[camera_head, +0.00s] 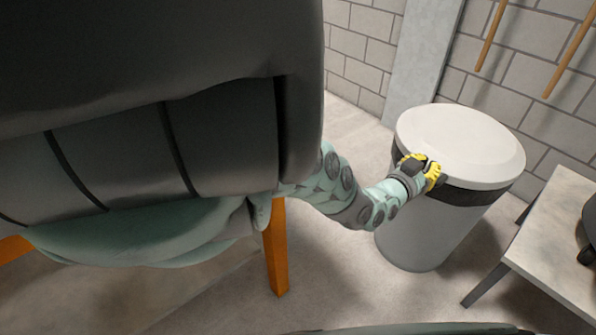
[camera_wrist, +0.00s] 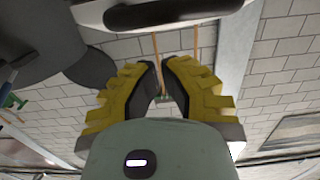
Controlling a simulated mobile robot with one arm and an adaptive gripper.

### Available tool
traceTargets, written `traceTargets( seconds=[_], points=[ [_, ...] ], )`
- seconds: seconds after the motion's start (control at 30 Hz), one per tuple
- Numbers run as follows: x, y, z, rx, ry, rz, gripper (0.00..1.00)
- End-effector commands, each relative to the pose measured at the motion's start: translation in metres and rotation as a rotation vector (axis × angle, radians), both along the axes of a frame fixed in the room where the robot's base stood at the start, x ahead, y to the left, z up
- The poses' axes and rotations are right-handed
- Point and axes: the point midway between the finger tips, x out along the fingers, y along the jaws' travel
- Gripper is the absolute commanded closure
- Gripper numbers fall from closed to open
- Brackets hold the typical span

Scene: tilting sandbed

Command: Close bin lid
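The bin (camera_head: 415,235) is a grey, tapered can with a dark band below its top, standing on the floor at right in the head view. Its white round lid (camera_head: 465,140) lies over the top and looks down; I cannot tell whether a small gap remains under it. My gripper (camera_head: 428,167), with yellow and black fingers, is at the lid's near left edge. Contact with the lid is unclear. In the wrist view, the gripper's fingers (camera_wrist: 161,66) stand apart with nothing between them. A pale rounded edge, likely the lid (camera_wrist: 180,12), shows beyond them at the top.
A pale table (camera_head: 555,235) with a dark object (camera_head: 590,230) on it stands close to the bin's right. A grey block wall (camera_head: 535,35) with hanging wooden handles (camera_head: 490,38) is behind. Bare concrete floor (camera_head: 345,285) lies left of the bin.

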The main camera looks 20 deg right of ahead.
Motion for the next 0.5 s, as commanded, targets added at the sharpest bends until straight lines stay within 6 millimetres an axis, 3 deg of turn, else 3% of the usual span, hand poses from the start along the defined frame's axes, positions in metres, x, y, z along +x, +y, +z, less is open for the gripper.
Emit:
traceTargets(
  seconds=[0.03,0.1,0.5],
  points=[
    [0.002,-0.004,0.02,-0.005,-0.005,-0.002,1.0],
    [-0.001,0.005,0.013,-0.003,-0.003,-0.003,1.0],
    [-0.016,0.052,0.019,-0.005,-0.002,0.004,1.0]
  ],
)
